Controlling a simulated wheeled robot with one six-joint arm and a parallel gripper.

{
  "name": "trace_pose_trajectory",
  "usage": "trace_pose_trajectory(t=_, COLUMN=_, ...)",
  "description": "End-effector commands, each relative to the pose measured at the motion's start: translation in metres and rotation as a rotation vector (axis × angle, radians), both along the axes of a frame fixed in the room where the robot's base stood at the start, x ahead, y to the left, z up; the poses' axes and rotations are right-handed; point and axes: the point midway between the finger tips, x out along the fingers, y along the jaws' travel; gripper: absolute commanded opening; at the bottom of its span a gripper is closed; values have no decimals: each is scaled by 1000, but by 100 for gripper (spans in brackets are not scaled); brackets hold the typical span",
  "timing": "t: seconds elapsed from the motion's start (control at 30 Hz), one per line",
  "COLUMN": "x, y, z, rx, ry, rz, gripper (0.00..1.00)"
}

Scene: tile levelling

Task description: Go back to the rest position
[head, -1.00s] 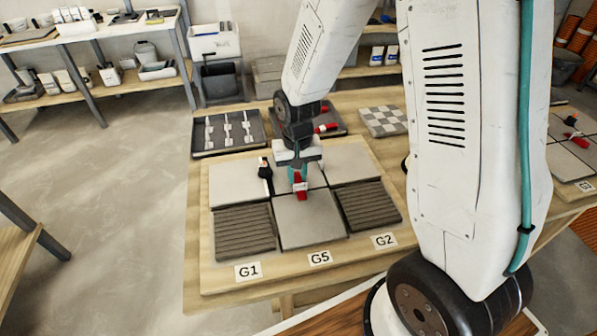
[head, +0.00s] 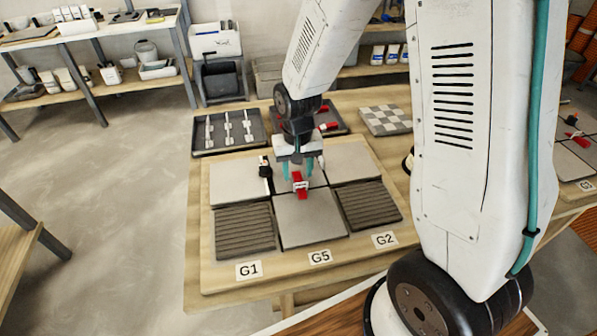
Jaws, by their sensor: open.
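My gripper (head: 299,171) is open above the tile board (head: 225,277), with its teal fingers apart. A red wedge piece (head: 300,187) with a white part stands just below and in front of the fingers, at the joint between the middle tiles. The gripper appears clear of it. A black and white clip (head: 265,172) stands at the left joint between the back tiles. The board holds smooth grey tiles (head: 312,219) and ribbed dark tiles (head: 245,230), with labels G1 (head: 249,270), G5 (head: 320,257) and G2 (head: 385,240) along its front.
A dark tray (head: 228,130) with several white clips lies behind the board. Another tray (head: 335,122) with red pieces is partly hidden behind my arm. A checkered tile (head: 386,120) lies at the back right. Shelves (head: 90,35) stand at the far left; the floor between is clear.

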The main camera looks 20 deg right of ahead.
Motion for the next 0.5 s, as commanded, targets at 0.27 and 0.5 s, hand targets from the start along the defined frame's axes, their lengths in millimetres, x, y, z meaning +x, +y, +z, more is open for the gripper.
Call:
trace_pose_trajectory(t=0.27, x=1, y=0, z=49, rx=1, ry=-6, rz=0, gripper=44)
trace_pose_trajectory(t=0.5, x=0, y=0, z=66, rx=1, ry=-2, rz=0, gripper=44)
